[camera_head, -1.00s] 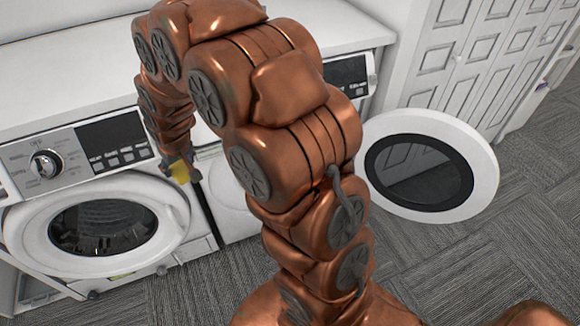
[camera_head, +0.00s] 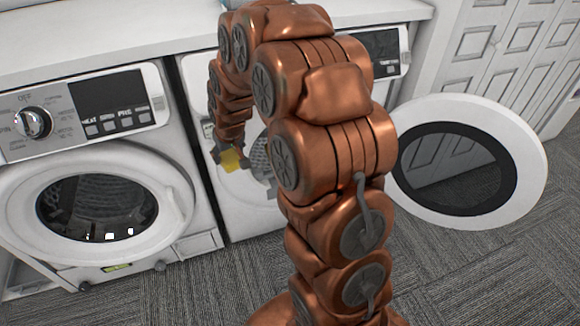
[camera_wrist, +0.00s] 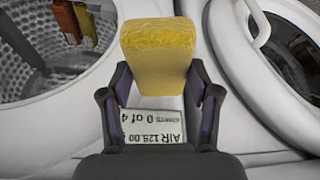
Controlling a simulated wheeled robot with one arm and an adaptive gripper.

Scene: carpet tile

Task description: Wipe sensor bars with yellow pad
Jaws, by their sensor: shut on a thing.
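The yellow pad (camera_wrist: 155,60) is a block with a rough, crinkled top. My gripper (camera_wrist: 157,82) is shut on it, a finger on each side. In the head view the pad (camera_head: 231,160) and my gripper (camera_head: 238,166) are in front of the right machine (camera_head: 205,90). My arm hides much of the right machine.
The right machine's round door (camera_head: 515,170) stands open at the right. The left machine's door (camera_head: 165,195) is shut. White folding doors (camera_head: 480,55) are behind at the right. A white counter (camera_head: 120,35) tops the machines. Grey carpet (camera_head: 200,285) is clear in front.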

